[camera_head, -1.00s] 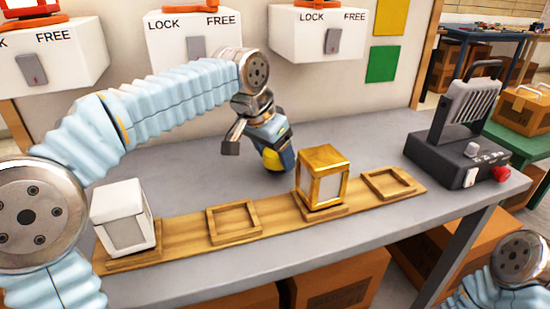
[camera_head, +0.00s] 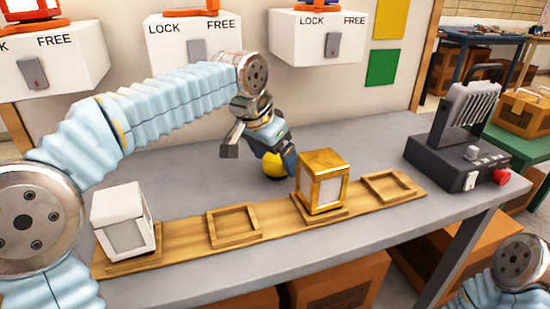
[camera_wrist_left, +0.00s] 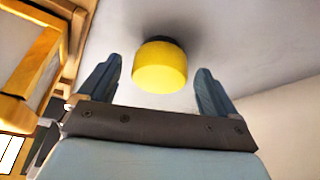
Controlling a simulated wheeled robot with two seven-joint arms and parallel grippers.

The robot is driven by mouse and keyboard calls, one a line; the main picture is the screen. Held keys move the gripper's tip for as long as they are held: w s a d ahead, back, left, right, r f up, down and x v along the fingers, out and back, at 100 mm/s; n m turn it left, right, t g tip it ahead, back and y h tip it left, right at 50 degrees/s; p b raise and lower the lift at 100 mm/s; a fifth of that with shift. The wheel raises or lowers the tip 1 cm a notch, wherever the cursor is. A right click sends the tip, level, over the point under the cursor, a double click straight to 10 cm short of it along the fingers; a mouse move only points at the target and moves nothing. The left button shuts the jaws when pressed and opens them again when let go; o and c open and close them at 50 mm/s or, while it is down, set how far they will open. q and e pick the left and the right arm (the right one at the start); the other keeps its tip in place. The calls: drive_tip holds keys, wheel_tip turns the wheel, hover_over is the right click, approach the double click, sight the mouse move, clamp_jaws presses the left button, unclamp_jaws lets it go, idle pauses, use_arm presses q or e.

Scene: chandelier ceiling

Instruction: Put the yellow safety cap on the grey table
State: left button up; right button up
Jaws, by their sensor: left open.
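The yellow safety cap (camera_head: 273,164) rests on the grey table (camera_head: 375,137), behind the wooden board and left of the gold-framed block. My left gripper (camera_head: 272,150) is just above it, and its fingers partly hide the cap in the head view. In the left wrist view the cap (camera_wrist_left: 160,66) sits beyond and between the two spread fingertips (camera_wrist_left: 156,80), with a gap on both sides. The left gripper is open and empty. Only part of my right arm shows at the lower right of the head view; its gripper is out of view.
A wooden board (camera_head: 180,237) with square frames runs along the table front. It carries a white block (camera_head: 123,220) and a gold-framed block (camera_head: 322,181) close to my left gripper. A dark device (camera_head: 458,158) stands at the right. LOCK/FREE boxes (camera_head: 318,38) hang behind.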

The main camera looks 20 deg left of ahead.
use_arm(q)
drive_tip(key=p+v, duration=0.1)
drive_tip(key=v, duration=1)
drive_tip(key=shift+s+p, duration=0.15)
drive_tip(key=shift+p, duration=0.25)
